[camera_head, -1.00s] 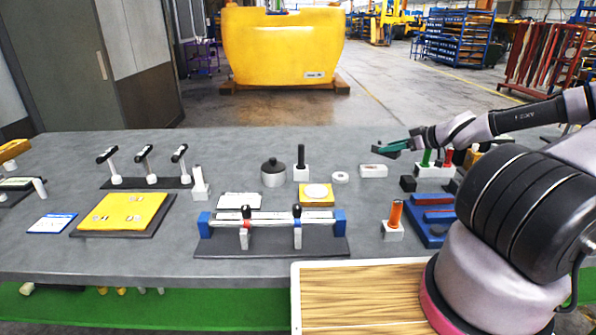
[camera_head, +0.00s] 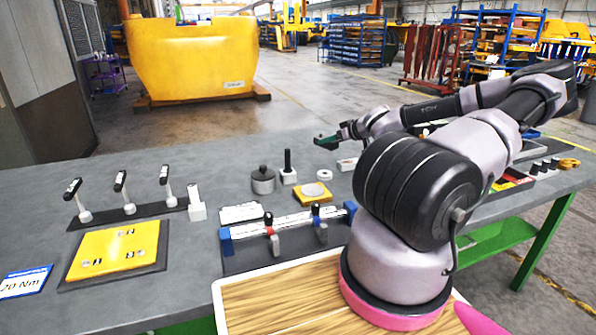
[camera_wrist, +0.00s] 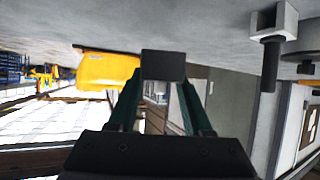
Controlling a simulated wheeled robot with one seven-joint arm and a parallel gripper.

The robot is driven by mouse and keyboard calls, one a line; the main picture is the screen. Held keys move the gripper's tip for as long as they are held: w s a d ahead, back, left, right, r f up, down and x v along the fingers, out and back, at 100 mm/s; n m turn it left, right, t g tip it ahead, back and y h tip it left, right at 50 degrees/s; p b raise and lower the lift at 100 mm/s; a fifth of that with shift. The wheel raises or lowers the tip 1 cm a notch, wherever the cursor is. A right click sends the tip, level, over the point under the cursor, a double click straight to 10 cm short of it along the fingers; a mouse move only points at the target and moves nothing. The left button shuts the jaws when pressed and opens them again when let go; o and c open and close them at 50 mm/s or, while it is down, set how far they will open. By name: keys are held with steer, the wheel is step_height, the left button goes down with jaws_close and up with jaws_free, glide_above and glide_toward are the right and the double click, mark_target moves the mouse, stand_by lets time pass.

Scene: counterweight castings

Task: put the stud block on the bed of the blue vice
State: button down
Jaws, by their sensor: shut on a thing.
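My gripper (camera_head: 328,142), with green fingers, is above the far part of the grey bench. In the wrist view its fingers (camera_wrist: 162,82) are shut on a dark block (camera_wrist: 163,65), seen end-on; whether this is the stud block, and whether it has a stud, I cannot tell. A fixture with blue end blocks (camera_head: 226,242), a pale rail and a dark base lies near the front of the bench. I cannot be sure it is the blue vice. The held block is clear of it.
A white block with a black stud (camera_head: 288,173), a dark lidded pot (camera_head: 263,181) and a yellow plate (camera_head: 313,195) stand behind the fixture. A yellow board (camera_head: 115,250) and a row of T-handles (camera_head: 122,190) are at left. My arm hides the bench's right middle.

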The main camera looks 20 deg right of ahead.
steer(key=shift+f, duration=4.4)
steer(key=shift+c, duration=1.6)
jaws_free()
steer(key=shift+f, duration=0.15)
